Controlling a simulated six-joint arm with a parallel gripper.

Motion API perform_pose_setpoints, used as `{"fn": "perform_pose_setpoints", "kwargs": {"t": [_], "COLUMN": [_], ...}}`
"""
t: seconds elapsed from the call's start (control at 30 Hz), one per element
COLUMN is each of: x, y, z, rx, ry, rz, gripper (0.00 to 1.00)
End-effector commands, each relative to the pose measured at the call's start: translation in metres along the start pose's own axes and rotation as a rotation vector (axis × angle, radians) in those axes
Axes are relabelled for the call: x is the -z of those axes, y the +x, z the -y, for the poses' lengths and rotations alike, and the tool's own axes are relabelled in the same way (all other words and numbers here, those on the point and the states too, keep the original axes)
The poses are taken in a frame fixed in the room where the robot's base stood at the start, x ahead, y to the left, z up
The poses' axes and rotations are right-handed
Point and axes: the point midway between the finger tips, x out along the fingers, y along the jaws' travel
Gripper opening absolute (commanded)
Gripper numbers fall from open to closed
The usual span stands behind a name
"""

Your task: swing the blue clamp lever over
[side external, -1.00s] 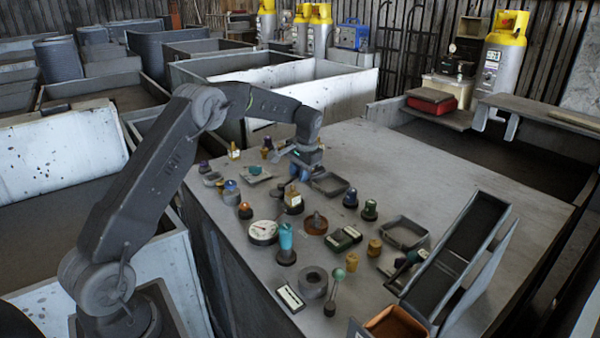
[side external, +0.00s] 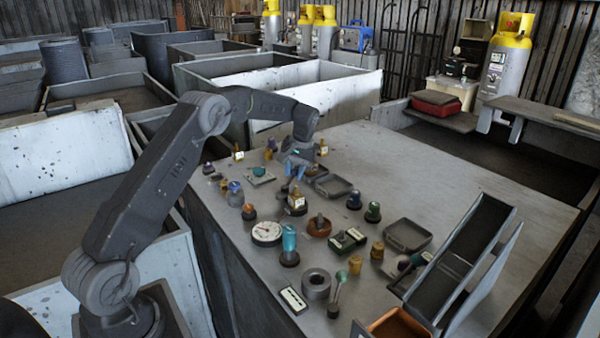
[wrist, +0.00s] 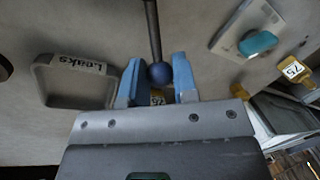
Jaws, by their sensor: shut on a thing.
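The blue clamp lever shows in the wrist view as a dark rod with a dark blue ball (wrist: 160,73) at its end. The rod runs up out of the top of the picture, so its pivot is out of view there. My gripper (wrist: 158,78) has its two light blue fingers on either side of the ball and is shut on it. In the side external view my gripper (side external: 294,171) is low over the far left part of the table; the lever is too small and covered to make out there.
A tray labelled "Leaks" (wrist: 75,62) and a plate with a teal knob (wrist: 262,42) flank the lever. A dial gauge (side external: 266,233), a teal-topped part (side external: 289,238) and several knobs crowd the table's near side. A sloped chute (side external: 467,240) stands at right. The table's far right is bare.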

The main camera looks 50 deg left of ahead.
Motion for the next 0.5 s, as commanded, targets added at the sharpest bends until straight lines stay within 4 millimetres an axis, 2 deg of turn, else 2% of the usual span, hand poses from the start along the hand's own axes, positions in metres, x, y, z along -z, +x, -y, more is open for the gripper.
{"fn": "perform_pose_setpoints", "kwargs": {"t": [0.5], "x": [-0.003], "y": [0.006], "z": [0.033], "rx": [-0.002], "ry": [-0.483], "rz": [0.092], "gripper": [0.00]}}
